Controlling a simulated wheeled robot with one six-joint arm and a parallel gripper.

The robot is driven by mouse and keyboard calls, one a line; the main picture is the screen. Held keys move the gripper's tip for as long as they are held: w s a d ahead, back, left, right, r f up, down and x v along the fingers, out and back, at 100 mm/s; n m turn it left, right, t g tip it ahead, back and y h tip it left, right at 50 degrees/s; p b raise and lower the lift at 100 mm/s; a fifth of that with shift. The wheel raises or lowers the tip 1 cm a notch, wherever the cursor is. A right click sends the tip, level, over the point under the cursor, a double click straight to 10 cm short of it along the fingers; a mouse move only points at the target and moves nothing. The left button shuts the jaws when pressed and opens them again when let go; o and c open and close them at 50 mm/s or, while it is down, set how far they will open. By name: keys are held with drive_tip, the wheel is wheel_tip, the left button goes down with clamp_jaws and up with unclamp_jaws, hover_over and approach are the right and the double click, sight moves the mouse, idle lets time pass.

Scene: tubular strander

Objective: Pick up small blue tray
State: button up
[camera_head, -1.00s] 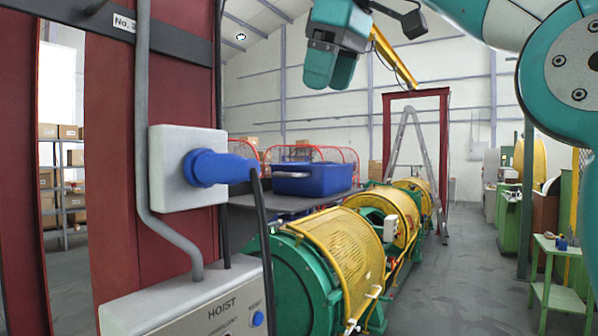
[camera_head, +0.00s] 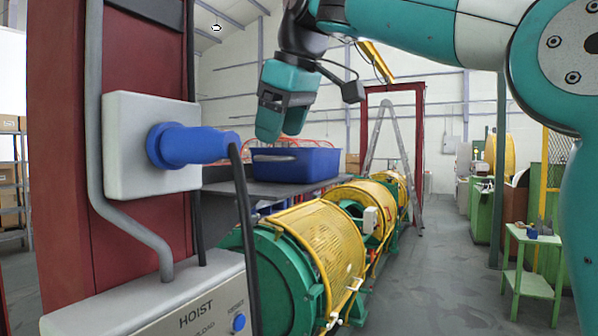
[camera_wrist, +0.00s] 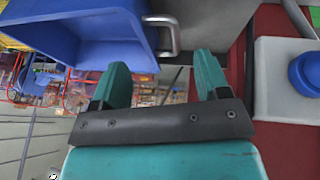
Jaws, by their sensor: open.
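The small blue tray (camera_head: 312,168) is a deep blue box with a pale handle on its near side, resting on a dark grey table surface. In the wrist view the tray (camera_wrist: 82,22) fills the upper left, with its metal handle (camera_wrist: 166,36) just beyond the fingertips. My gripper (camera_head: 281,136) is teal, points downward and appears in front of or over the tray's left part. In the wrist view its two fingers (camera_wrist: 162,72) are apart with nothing between them. They look apart from the handle, though the exact gap cannot be told.
A red column with a white socket box and blue plug (camera_head: 190,146) stands close at left, its black cable hanging down. The hoist box (camera_head: 160,302) is below. The green and yellow strander (camera_head: 325,235) runs beside the table (camera_head: 255,189).

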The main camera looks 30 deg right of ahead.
sight(299, 164)
drive_tip(key=shift+x, duration=2.65)
drive_tip(key=shift+s, duration=0.2)
drive_tip(key=c, duration=1.2)
